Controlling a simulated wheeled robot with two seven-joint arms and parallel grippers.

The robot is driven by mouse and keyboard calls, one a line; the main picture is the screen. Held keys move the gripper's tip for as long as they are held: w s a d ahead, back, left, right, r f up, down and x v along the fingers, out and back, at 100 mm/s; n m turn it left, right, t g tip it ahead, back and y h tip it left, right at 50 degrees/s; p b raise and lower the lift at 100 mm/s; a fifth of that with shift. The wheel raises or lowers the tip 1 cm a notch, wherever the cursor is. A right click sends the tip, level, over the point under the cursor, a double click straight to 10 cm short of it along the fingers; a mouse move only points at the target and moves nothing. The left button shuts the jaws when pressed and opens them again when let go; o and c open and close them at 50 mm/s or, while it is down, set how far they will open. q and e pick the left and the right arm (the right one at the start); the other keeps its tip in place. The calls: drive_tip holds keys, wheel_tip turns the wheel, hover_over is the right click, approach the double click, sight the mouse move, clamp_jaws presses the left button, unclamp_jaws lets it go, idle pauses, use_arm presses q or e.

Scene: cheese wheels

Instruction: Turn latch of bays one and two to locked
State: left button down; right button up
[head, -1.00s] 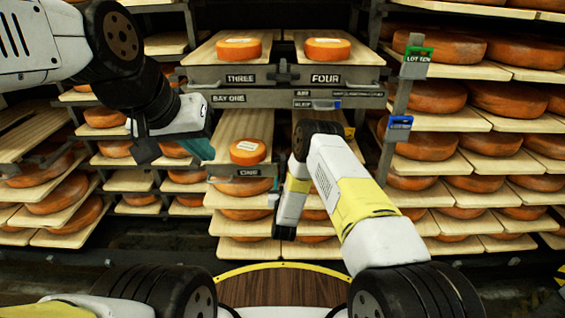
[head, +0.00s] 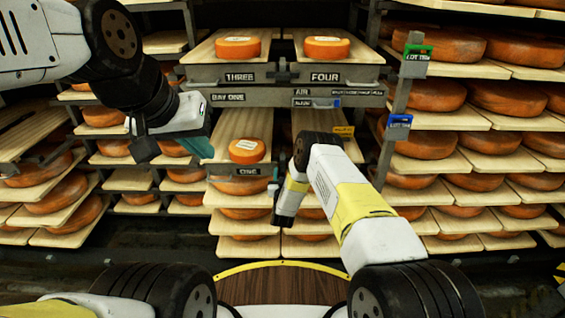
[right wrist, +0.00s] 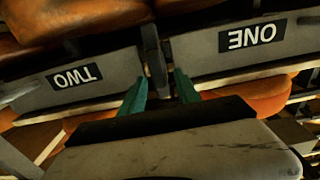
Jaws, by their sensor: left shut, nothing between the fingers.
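The latch between bays one and two shows in the right wrist view as a dark upright bar (right wrist: 154,55) between the ONE plate (right wrist: 252,35) and the TWO plate (right wrist: 75,78); that picture is upside down. My right gripper (right wrist: 160,82) has its two teal fingers apart, one on each side of the bar's end. I cannot tell whether they touch it. In the head view my right gripper (head: 273,188) is beside the ONE label (head: 248,171), and my arm hides the latch and bay two's front. My left gripper (head: 203,146) is shut and empty, left of bay one.
A cheese wheel (head: 247,151) lies on bay one's board. Above, the THREE and FOUR bays hold one wheel each, with a dark latch (head: 282,72) between them. Racks of wheels stand on both sides. A post (head: 399,105) with green and blue tags stands at right.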

clamp_jaws()
drive_tip(key=m, duration=0.2)
drive_tip(key=d+m, duration=0.1)
drive_tip(key=m, duration=0.1)
drive_tip(key=shift+m, duration=0.4)
drive_tip(key=m, duration=0.4)
drive_tip(key=shift+d+f+m, duration=0.25)
drive_tip(key=shift+d+m, duration=0.05)
drive_tip(key=m, duration=0.4)
drive_tip(key=shift+d+f+m, duration=0.25)
drive_tip(key=shift+f+m, duration=0.05)
drive_tip(key=shift+f, duration=0.05)
drive_tip(key=shift+f+m, duration=0.15)
drive_tip(key=shift+m, duration=0.85)
drive_tip(key=shift+f+m, duration=0.15)
drive_tip(key=shift+m, duration=0.85)
